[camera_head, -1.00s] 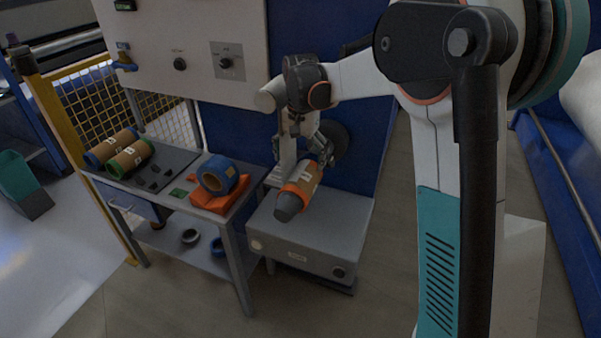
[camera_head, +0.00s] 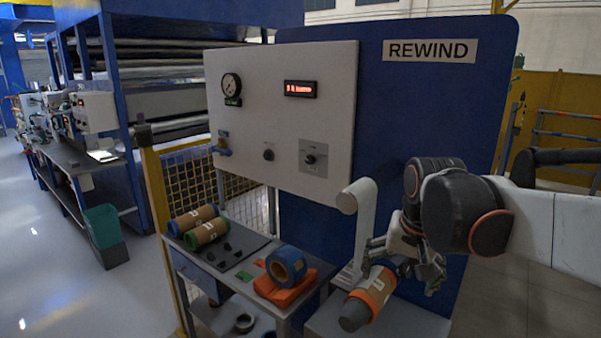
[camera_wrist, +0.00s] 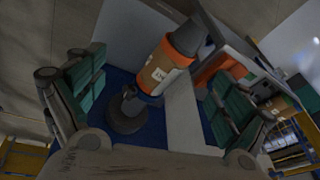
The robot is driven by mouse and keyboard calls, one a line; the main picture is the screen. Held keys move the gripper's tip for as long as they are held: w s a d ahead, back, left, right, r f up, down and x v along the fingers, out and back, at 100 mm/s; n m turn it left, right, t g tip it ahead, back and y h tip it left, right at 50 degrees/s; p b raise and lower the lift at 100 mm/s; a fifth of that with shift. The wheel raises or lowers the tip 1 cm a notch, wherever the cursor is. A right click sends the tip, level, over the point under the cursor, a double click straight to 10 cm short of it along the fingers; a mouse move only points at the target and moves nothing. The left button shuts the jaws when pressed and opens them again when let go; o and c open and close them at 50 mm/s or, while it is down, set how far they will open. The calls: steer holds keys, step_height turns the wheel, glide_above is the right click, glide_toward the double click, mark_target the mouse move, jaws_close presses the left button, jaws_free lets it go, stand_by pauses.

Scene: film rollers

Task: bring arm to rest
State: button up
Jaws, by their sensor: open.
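My gripper (camera_head: 405,266) is at the lower right in the head view, close to the rewind stand. In the wrist view its two green-padded fingers (camera_wrist: 150,90) are spread wide apart. My arm reaches in from the right.
A grey side table (camera_head: 228,291) holds rollers with blue and green ends (camera_head: 206,232) and a blue ring (camera_head: 287,264) on an orange block. A white control panel (camera_head: 270,75) and the blue REWIND board (camera_head: 440,110) rise behind. A teal bin (camera_head: 102,223) stands on open floor at left.

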steer(key=s+f+n+t, duration=0.2)
steer(key=s, duration=0.6)
steer(key=s+f+n+t+b, duration=0.1)
steer(key=s+f+n, duration=0.1)
steer(key=s, duration=0.5)
steer(key=shift+s+f+t, duration=0.35)
steer(key=shift+f+t, duration=0.05)
steer(key=shift+f, duration=0.35)
steer(key=shift+d, duration=0.1)
